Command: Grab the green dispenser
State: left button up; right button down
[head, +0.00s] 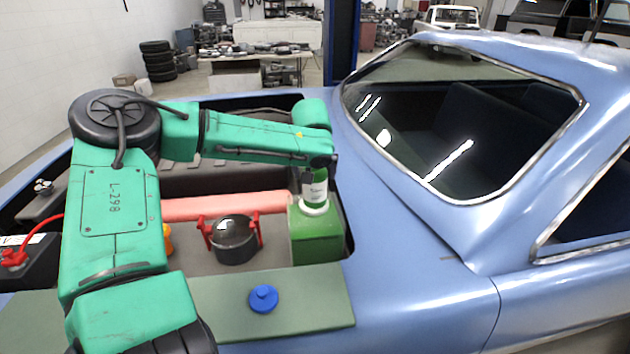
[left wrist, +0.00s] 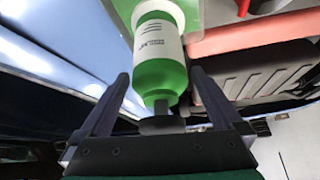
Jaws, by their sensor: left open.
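The green dispenser (head: 315,188) is a green bottle with a white label band and a dark top. It stands upright on a green box (head: 316,240) at the right end of the car's open bay. My left gripper (head: 319,162) is just above it and hides its top in the head view. In the left wrist view the dispenser (left wrist: 160,65) lies between the two fingers of my left gripper (left wrist: 160,78). The fingers are spread, one on each side, with gaps to the bottle. My right gripper is in neither view.
A dark pot with red handles (head: 234,240) stands left of the box. A pink-red bar (head: 222,206) lies behind it. A blue knobbed piece (head: 263,297) sits on a green board (head: 315,315) in front. The blue car body (head: 410,270) borders the bay at right.

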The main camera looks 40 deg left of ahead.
pick_arm(q)
jog(key=shift+x, duration=0.85)
jog(key=shift+r, duration=0.15)
jog(key=c, duration=1.3)
grip_shut()
jog(key=shift+r, duration=0.1)
